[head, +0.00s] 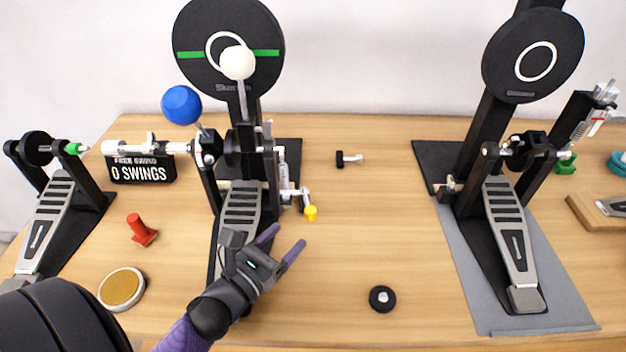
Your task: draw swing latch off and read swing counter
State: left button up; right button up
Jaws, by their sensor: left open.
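The swing counter (140,172) is a black box left of the middle pedal, and its white lettering reads "0 SWINGS". A smaller line above is partly covered by a silver rod. The middle pedal (240,205) carries a white ball beater (237,62) and a blue ball (181,105). A small lever with a yellow tip (310,213) sticks out at its right side; it may be the swing latch. My left gripper (288,240) is open and empty, just below and left of the yellow tip, apart from it. My right gripper is not in view.
A second pedal (507,225) stands on a grey mat (470,290) at right. Another pedal (50,215) is at far left. A red peg (140,230), a round tan pad (122,288), a black knob (382,298) and a small T-piece (348,159) lie on the table. The table between the pedals is mostly clear.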

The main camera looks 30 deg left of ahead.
aim_at(314, 207)
pick_arm(q)
jog(key=shift+w+a, duration=0.2)
jog(key=shift+w, duration=0.15)
jog(key=w, duration=0.6)
jog(key=w+d+b, duration=0.1)
jog(key=w, duration=0.2)
jog(key=shift+w, duration=0.3)
jog(key=shift+c, duration=0.4)
grip_shut()
dwell(0.3)
